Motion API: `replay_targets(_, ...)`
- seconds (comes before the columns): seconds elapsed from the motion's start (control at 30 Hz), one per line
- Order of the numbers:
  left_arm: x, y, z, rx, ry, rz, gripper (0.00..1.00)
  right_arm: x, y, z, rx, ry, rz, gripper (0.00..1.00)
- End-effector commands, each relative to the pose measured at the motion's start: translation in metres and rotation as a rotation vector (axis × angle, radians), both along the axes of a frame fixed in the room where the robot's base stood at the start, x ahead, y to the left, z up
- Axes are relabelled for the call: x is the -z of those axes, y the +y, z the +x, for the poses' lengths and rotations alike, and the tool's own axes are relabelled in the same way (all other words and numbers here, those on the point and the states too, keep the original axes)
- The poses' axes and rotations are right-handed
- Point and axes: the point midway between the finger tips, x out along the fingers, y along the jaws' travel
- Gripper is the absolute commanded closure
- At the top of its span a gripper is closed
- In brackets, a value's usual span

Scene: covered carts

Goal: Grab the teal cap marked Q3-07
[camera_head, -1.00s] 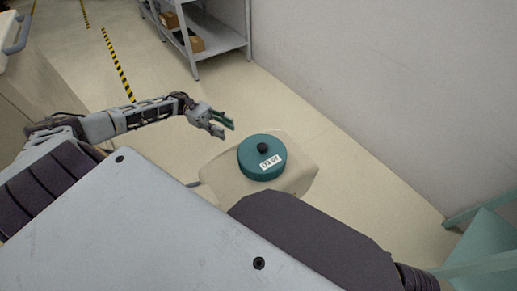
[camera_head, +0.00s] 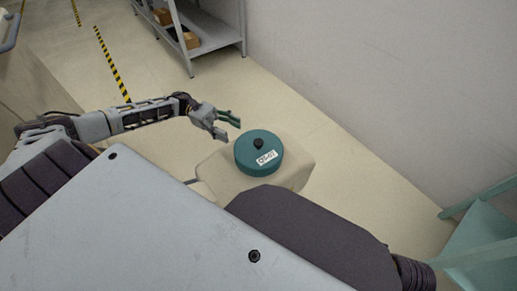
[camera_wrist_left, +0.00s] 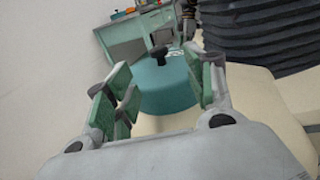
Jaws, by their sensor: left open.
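The teal cap (camera_head: 246,158) is a round lid with a black knob on top and a white label on its side. The label reads roughly Q3-07, though it is blurred. The cap sits on a cream cart (camera_head: 222,176). My left gripper (camera_head: 229,127) is open and empty, just to the upper left of the cap and apart from it. In the left wrist view the cap (camera_wrist_left: 165,88) and its knob show ahead, between the open green-padded fingers (camera_wrist_left: 160,98). My right gripper is not in view.
A grey shelf unit (camera_head: 215,42) with brown boxes stands at the back. A plain wall rises on the right. A teal table or frame (camera_head: 480,240) is at the lower right. The floor behind the cart is clear.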

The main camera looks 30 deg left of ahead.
Motion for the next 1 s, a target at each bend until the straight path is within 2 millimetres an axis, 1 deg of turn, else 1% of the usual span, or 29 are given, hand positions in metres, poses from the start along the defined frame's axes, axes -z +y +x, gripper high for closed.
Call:
replay_targets(0.2,0.0,-0.027,-0.001,0.002,-0.001,-0.001,0.46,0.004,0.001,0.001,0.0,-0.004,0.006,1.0)
replay_targets(0.4,0.0,-0.043,-0.001,0.0,0.0,0.0,0.46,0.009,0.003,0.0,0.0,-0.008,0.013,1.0)
replay_targets(0.6,0.0,-0.046,-0.001,-0.001,0.0,0.0,0.46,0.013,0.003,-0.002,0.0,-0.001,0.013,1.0)
replay_targets(0.83,0.0,-0.047,-0.001,0.0,0.0,0.0,0.46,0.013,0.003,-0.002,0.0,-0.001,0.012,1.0)
replay_targets(1.0,0.001,-0.055,0.0,0.001,-0.002,-0.001,0.46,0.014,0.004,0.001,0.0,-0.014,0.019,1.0)
